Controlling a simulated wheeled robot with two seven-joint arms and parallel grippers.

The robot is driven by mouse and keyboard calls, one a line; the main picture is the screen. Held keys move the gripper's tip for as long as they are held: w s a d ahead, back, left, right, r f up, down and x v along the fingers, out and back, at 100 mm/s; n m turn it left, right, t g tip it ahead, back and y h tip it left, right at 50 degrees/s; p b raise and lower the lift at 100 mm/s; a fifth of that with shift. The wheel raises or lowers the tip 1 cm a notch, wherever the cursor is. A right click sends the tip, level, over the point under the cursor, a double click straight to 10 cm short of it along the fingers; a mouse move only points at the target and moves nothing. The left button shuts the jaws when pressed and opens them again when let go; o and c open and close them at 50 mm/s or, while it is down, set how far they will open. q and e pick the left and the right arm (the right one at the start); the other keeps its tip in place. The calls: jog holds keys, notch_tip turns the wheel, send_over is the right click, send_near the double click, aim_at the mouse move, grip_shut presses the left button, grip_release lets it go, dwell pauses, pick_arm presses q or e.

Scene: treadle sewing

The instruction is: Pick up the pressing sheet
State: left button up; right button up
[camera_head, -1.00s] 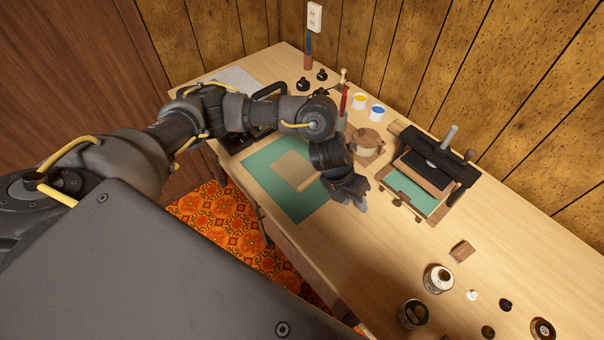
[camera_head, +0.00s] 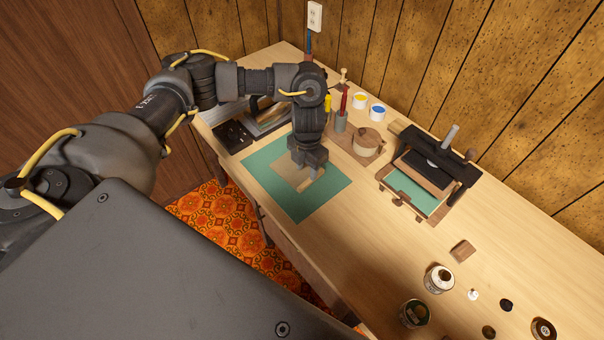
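A flat tan square sheet (camera_head: 283,178), which I take for the pressing sheet, lies on the green mat (camera_head: 312,207) at the left part of the bench. A narrow pale strip lies along its right edge. My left gripper (camera_head: 308,172) points down over the sheet's upper right part and hides some of it. Whether the fingers touch the sheet, and how far apart they are, I cannot tell. My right gripper is not in view.
A press (camera_head: 430,165) with a green bed stands to the right. A round wooden piece (camera_head: 369,140), blue paint pot (camera_head: 378,112) and yellow pot (camera_head: 360,100) stand behind. Tins (camera_head: 438,279) stand at the lower right. Bare bench lies right of the mat.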

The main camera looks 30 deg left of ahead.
aim_at(306, 183)
pick_arm(q)
jog(key=shift+s+f, duration=0.2)
jog(key=shift+f, duration=0.9)
jog(key=shift+s+f, duration=0.15)
jog(key=shift+f, duration=1.5)
jog(key=shift+c, duration=0.3)
grip_shut()
